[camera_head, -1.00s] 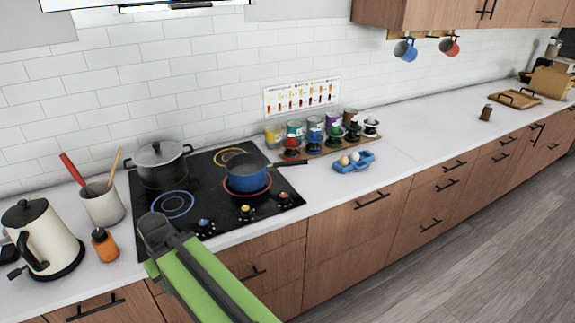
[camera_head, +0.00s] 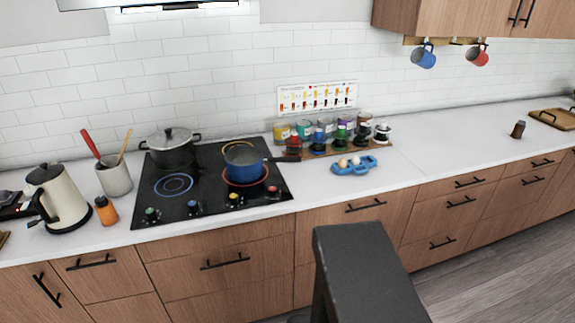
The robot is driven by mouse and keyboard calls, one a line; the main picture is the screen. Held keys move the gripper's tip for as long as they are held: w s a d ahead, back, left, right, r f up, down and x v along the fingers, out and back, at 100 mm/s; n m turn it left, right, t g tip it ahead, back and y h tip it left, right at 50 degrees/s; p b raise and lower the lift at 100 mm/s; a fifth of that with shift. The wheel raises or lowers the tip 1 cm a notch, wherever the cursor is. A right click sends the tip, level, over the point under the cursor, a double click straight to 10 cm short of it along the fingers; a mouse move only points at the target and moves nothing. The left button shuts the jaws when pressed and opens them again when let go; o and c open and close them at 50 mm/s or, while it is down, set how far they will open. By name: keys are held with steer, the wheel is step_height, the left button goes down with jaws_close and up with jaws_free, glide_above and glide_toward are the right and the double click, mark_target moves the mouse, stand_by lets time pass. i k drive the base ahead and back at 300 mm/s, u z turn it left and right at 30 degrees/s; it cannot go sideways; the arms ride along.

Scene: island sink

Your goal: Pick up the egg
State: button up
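Two pale eggs sit side by side in a small blue egg tray (camera_head: 369,167) on the white counter, right of the cooktop. The left egg (camera_head: 343,163) and the right egg (camera_head: 356,161) both show their tops; their lower parts are hidden by the tray. A dark grey part of my arm rises from the bottom edge, in front of the cabinets and below the tray. My gripper's fingers do not show, and nothing touches the eggs.
A blue pot (camera_head: 245,165) and a black lidded pot (camera_head: 171,152) stand on the black cooktop (camera_head: 205,190). A wooden rack with several jars and bottles (camera_head: 341,137) stands behind the tray. The counter (camera_head: 450,140) right of the tray is mostly clear.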

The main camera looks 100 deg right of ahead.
mark_target(343, 163)
steer(key=u, duration=0.2)
steer(key=k, duration=2.4)
steer(key=z, duration=1.2)
steer(key=i, duration=1)
steer(key=u, duration=0.1)
